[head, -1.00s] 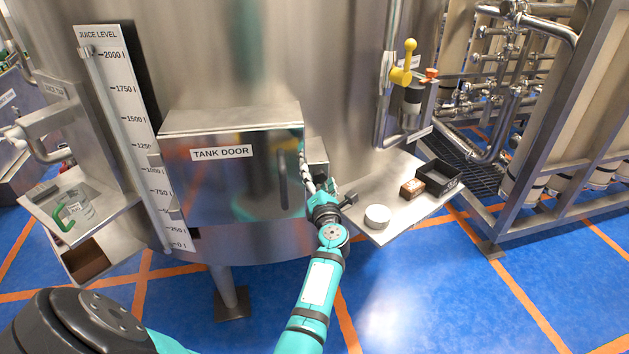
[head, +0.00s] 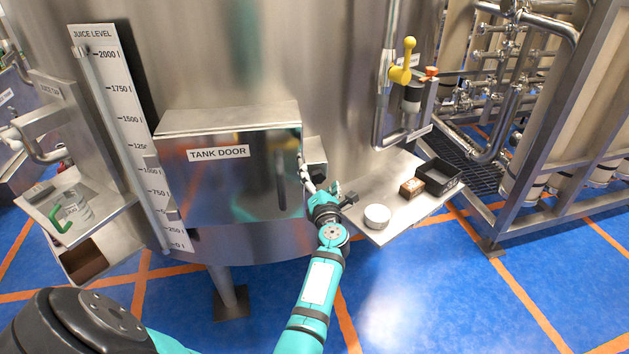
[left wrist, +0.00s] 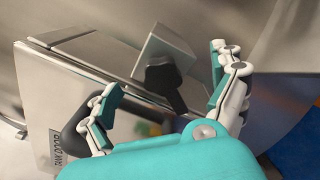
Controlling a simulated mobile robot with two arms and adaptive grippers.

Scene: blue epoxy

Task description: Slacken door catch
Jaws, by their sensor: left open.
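The tank door (head: 235,185) is a shiny steel panel, closed against the tank, with a dark vertical handle (head: 282,180). The door catch is a grey block (head: 316,152) at the door's right edge. In the left wrist view the catch's block (left wrist: 168,50) carries a black knob with a lever (left wrist: 162,76) pointing down and right. My left gripper (head: 319,178) is open right by the catch. In the left wrist view its fingers (left wrist: 163,95) stand on either side of the black lever, with no clear contact. My right gripper is not in view.
A steel shelf (head: 385,235) right of the gripper holds a white round container (head: 377,216), a brown block (head: 412,187) and a black tray (head: 456,181). A yellow valve handle (head: 402,74) is above. A level gauge (head: 130,120) stands left of the door.

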